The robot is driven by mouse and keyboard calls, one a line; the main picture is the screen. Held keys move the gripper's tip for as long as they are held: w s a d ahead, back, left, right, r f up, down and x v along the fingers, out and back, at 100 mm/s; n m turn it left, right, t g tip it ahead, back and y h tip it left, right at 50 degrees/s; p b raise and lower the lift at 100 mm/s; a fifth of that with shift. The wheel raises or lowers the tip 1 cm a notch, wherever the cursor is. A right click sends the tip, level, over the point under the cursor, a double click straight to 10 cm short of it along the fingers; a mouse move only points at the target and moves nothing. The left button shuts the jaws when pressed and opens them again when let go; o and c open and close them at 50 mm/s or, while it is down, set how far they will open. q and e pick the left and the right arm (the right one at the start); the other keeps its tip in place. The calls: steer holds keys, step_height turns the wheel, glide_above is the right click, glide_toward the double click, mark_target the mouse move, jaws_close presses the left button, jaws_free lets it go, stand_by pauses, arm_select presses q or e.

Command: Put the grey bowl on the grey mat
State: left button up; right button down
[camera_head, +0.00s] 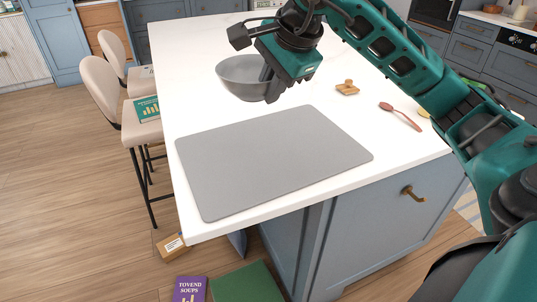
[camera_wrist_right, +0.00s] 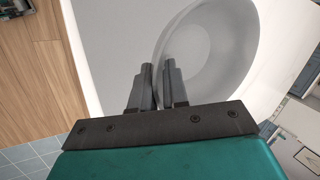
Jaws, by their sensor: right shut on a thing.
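The grey bowl (camera_head: 238,77) is upright at or just above the white counter, behind the mat, in the head view. The grey mat (camera_head: 270,158) lies flat and bare near the counter's front edge. My right gripper (camera_head: 270,92) is at the bowl's right side, shut on its rim. In the right wrist view the two fingers (camera_wrist_right: 160,72) pinch the rim of the bowl (camera_wrist_right: 212,55), and the bowl's inside is empty. I cannot tell whether the bowl touches the counter. My left gripper is not in view.
A small wooden block-like item (camera_head: 347,88) and a reddish-brown spoon (camera_head: 400,116) lie on the white counter (camera_head: 200,40) to the right. Two beige chairs (camera_head: 102,88) stand at the left. Books (camera_head: 190,289) and a box (camera_head: 172,246) lie on the floor in front.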

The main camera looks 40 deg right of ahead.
step_height(320, 180, down, 12)
steer(key=shift+r+b, duration=0.25)
steer(key=shift+b, duration=0.45)
step_height(320, 180, down, 4)
steer(key=shift+f, duration=0.1)
steer(key=shift+f+b, duration=0.2)
steer(key=shift+b, duration=0.2)
steer(key=c, duration=1.1)
jaws_free()
